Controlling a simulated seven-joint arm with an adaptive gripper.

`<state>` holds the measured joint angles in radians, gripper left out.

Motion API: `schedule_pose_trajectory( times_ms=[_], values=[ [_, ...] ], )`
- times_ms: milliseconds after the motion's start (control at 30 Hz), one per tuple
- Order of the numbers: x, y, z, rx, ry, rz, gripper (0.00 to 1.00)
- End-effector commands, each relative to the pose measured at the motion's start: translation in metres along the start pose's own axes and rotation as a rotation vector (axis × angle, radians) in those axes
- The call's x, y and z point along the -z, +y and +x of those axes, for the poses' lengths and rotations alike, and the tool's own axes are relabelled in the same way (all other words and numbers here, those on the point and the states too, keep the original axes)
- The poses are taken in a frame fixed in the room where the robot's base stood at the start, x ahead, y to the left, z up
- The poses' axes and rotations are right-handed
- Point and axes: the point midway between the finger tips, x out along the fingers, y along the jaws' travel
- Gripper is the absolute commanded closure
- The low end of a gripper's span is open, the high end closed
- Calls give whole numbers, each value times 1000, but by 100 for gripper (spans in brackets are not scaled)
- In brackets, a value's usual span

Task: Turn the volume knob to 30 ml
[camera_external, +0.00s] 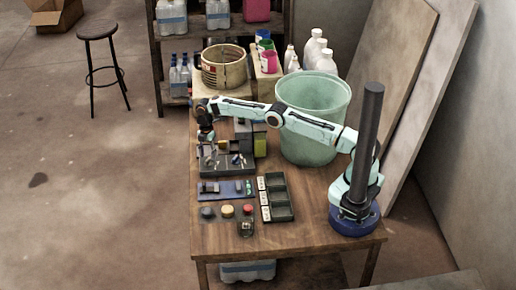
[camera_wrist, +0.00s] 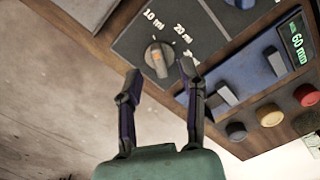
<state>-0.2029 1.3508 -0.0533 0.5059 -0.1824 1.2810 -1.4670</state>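The volume knob (camera_wrist: 150,48) is a round grey dial on a dark panel (camera_wrist: 128,40). White labels curve beside it: 10 ml (camera_wrist: 154,18), 20 ml (camera_wrist: 183,33) and 30 ml, the last partly hidden by my right finger. An orange mark shows on the knob; which label it points to I cannot tell surely. My gripper (camera_wrist: 160,71) is open, with one fingertip on each side below the knob in the picture; contact is not clear. In the external view my gripper (camera_external: 205,133) hangs over the far left of the panel (camera_external: 215,170).
Beside the panel is a blue slider panel (camera_wrist: 228,97) with a green "60 mm" display (camera_wrist: 299,42). Dark, red (camera_wrist: 269,115) and yellow (camera_wrist: 306,95) buttons lie nearer. A dark tray (camera_external: 281,213) and large green vat (camera_external: 312,115) stand on the table.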

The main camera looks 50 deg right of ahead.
Motion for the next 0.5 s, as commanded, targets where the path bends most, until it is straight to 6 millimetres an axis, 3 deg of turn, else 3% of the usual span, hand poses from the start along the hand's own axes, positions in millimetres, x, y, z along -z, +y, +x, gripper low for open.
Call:
schedule_pose_trajectory(
  times_ms=[133, 433, 467, 500],
  values=[
    [0, 0, 17, 2, 0, 0, 61],
    [0, 0, 20, -1, 0, 0, 61],
    [0, 0, 20, -1, 0, 0, 67],
    [0, 0, 20, -1, 0, 1, 80]
  ],
)
